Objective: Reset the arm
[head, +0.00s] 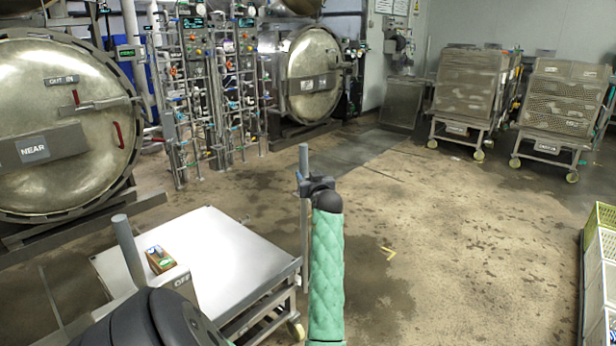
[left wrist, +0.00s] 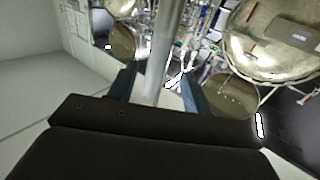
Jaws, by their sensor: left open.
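My left gripper (head: 316,184) is at the upper part of a grey upright post (head: 304,158) at the right corner of a low white-topped cart (head: 225,245). In the left wrist view, the two fingers (left wrist: 160,92) of my left gripper stand apart, with the post (left wrist: 166,45) between them. The gripper is open around the post; contact cannot be told. My right gripper is not in view.
A second post (head: 126,245) and a small box (head: 159,260) are on the cart's near side. Round autoclave doors (head: 60,110) (head: 314,75) stand left and behind. Rack trolleys (head: 470,85) (head: 560,100) stand at the back right. Crates (head: 603,250) are at the right edge. The middle floor is clear.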

